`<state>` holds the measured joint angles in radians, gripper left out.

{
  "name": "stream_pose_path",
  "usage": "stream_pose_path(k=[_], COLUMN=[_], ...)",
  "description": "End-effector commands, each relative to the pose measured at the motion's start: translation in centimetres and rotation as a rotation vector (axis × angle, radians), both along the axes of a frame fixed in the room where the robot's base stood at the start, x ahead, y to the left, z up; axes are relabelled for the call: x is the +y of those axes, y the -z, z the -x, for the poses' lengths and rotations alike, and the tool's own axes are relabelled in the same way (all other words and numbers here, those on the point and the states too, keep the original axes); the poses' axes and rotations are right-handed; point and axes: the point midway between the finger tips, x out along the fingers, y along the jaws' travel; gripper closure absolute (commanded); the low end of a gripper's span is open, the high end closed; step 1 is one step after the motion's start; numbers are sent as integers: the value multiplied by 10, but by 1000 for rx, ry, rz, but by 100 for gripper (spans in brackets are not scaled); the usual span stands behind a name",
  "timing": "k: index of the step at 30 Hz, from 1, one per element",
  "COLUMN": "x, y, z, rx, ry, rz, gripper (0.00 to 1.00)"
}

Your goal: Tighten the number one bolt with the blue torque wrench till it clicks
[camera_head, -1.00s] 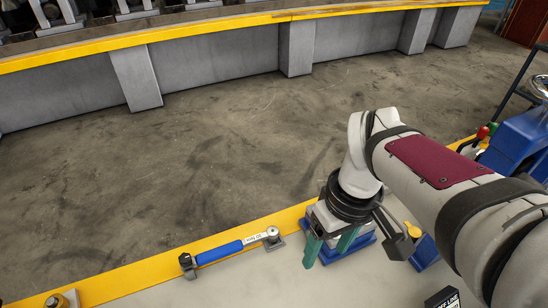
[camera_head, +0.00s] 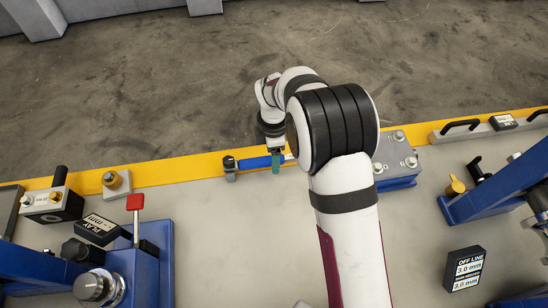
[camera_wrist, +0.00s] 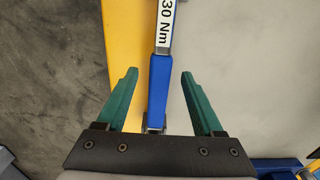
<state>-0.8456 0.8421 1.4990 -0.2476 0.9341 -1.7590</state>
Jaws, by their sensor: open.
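The blue torque wrench (camera_head: 256,162) lies along the yellow edge of the bench in the head view, its left end in a small holder (camera_head: 230,167). Its blue handle (camera_wrist: 159,85) runs between my open green fingers in the wrist view, with a "30 Nm" label above. My gripper (camera_wrist: 159,73) is open, and there is a gap on both sides of the handle. In the head view my gripper (camera_head: 276,162) is over the wrench's right part, and my arm hides the wrench's head. A blue-based block (camera_head: 397,160) with several bolts stands to the right; I cannot tell which bolt is number one.
Left are a red-topped lever (camera_head: 135,203), a brass knob (camera_head: 116,182) and a black-handled box (camera_head: 52,205). Blue stands flank the bench. Bare bench lies between the left stand and my arm.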

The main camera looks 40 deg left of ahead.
Motion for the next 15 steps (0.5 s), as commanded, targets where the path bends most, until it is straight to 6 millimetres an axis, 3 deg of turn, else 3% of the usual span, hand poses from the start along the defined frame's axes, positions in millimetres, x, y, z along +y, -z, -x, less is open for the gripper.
stream_pose_path(k=[3, 10, 15], x=[0, 0, 0], y=[18, 20, 20], z=[0, 0, 0], rx=[1, -1, -1], ry=[2, 2, 2], rz=[1, -1, -1], gripper=[31, 31, 60])
